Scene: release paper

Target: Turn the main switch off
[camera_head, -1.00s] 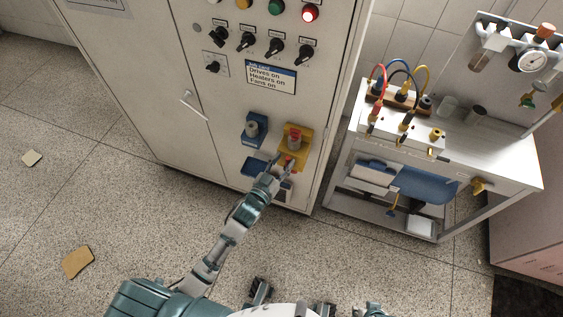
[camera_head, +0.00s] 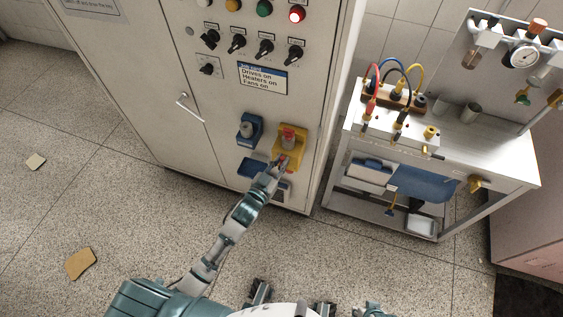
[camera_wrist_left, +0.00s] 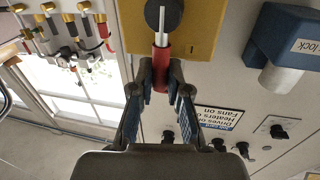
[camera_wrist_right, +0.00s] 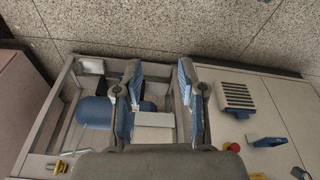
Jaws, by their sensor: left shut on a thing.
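The main switch is a red handle on a yellow plate (camera_head: 291,152) low on the front of the grey cabinet. In the left wrist view the red handle (camera_wrist_left: 161,66) sticks out from a dark round hub in front of the yellow plate (camera_wrist_left: 196,35). My left gripper (camera_head: 281,166) reaches it from below. In the left wrist view its two fingers (camera_wrist_left: 161,84) are closed on the red handle, one on each side. My right gripper (camera_wrist_right: 159,72) is open, with nothing between its fingers.
A blue holder (camera_head: 249,130) with a grey cylinder is left of the yellow plate. Black knobs (camera_head: 265,48), coloured lamps and a label (camera_head: 263,78) reading "Drives on, Heaters on, Fans on" sit above. A bench (camera_head: 480,155) with cables stands at the right. The floor left is mostly clear.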

